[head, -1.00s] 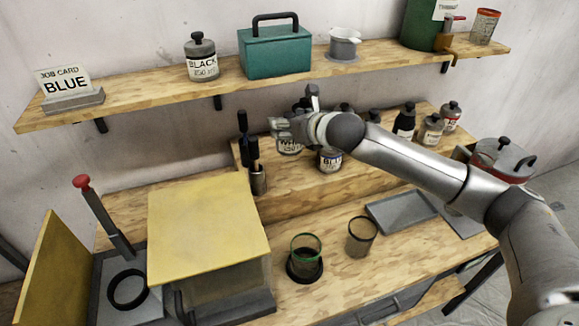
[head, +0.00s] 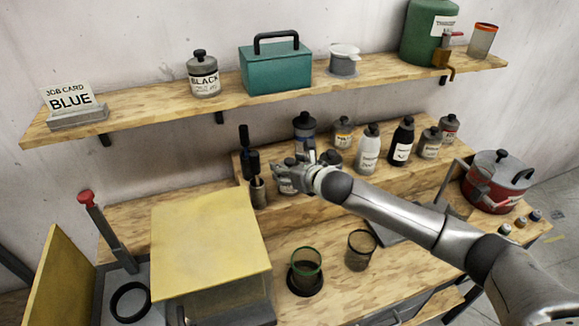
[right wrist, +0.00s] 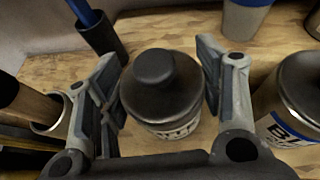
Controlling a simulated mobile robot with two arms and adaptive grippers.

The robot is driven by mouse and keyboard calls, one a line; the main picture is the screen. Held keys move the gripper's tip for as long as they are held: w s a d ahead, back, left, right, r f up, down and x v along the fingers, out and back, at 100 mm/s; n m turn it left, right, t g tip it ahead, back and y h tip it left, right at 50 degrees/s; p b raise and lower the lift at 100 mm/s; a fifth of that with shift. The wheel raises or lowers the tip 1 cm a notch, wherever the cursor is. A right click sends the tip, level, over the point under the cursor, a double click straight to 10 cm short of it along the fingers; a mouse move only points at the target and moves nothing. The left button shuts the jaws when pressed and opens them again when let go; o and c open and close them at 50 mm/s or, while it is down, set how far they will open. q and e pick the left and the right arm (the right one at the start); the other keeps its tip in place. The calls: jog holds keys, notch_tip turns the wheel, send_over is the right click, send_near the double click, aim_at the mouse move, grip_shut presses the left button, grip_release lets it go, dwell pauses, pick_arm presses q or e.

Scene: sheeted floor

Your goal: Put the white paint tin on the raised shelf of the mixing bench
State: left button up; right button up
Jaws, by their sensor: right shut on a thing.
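The white paint tin (head: 287,186), a grey tin with a dark knobbed lid, is in my right gripper (head: 291,173) over the left front part of the bench's raised shelf (head: 300,207). In the right wrist view the tin (right wrist: 165,100) sits between the two fingers, its label only partly showing. I cannot tell whether its base touches the wood. A blue-labelled tin (right wrist: 293,105) stands close to its right, apart from the finger; in the head view my arm mostly hides it. My left gripper is not in view.
Several bottles and tins (head: 368,150) stand along the raised shelf to the right. Brush holders (head: 257,192) stand close on the left. A red pot (head: 497,183) stands at the right.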

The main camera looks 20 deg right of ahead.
jog(key=o, duration=1.2)
jog(key=shift+f, duration=0.15)
jog(key=o, duration=0.5)
jog(key=shift+c, duration=0.2)
jog(key=shift+s+r, duration=0.1)
jog(key=shift+r, duration=0.1)
jog(key=b+v, duration=0.2)
jog(key=v, duration=1)
jog(key=shift+b, duration=0.35)
jog(key=shift+f, duration=0.1)
